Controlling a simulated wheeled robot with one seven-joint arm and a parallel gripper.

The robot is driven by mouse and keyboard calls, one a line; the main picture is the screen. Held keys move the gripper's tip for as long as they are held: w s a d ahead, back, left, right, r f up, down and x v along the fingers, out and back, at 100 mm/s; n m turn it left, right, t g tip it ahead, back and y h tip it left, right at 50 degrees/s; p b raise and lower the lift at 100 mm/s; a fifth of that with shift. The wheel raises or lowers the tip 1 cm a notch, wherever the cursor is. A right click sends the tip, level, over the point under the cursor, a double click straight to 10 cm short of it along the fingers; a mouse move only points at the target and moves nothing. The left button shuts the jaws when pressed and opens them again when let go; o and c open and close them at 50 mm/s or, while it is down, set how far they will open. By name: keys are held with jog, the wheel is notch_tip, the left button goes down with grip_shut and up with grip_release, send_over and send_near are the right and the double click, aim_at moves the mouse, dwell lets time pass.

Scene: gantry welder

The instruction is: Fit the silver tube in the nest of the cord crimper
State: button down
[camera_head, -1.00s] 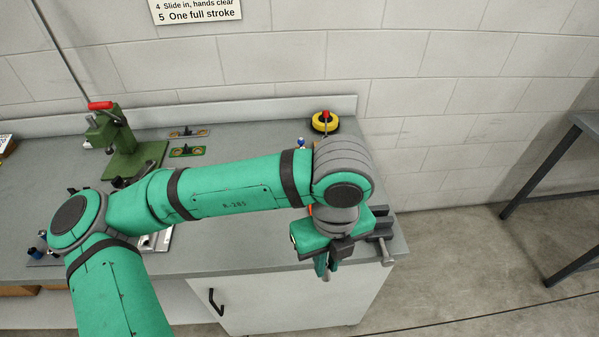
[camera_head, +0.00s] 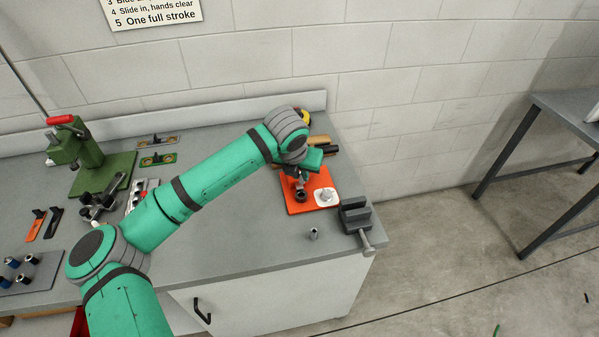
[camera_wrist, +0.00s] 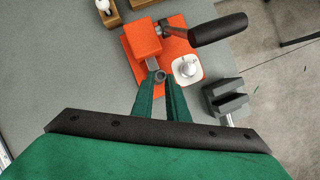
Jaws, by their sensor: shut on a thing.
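The cord crimper is an orange device (camera_head: 294,208) on the right part of the bench. In the wrist view its orange block (camera_wrist: 142,38), a black lever handle (camera_wrist: 218,29) and a grey metal piece in front of the block (camera_wrist: 152,62) show. My gripper (camera_wrist: 159,84) is over the crimper's base, its fingertips close to that grey piece. It is shut on a small hollow silver tube (camera_wrist: 160,75), whose open end shows between the fingertips. In the head view my gripper (camera_head: 300,184) is partly hidden by my wrist. I cannot tell whether the tube touches the nest.
A grey vise (camera_head: 355,214) is at the bench's right edge. A small silver cylinder (camera_head: 313,234) stands near the front. A green press (camera_head: 82,160) stands at the left. The bench's front middle is clear.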

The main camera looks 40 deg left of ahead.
jog(key=shift+w+a+f, duration=0.15)
jog(key=shift+a+f, duration=0.05)
jog(key=shift+a, duration=0.1)
send_over(299, 198)
jog(key=shift+w+f, duration=0.1)
jog(key=shift+f, duration=2.5)
jog(key=shift+d, duration=0.1)
jog(key=shift+f, duration=0.25)
jog(key=shift+f, duration=1)
jog(key=c, duration=1.7)
grip_release()
jog(key=shift+o, duration=0.2)
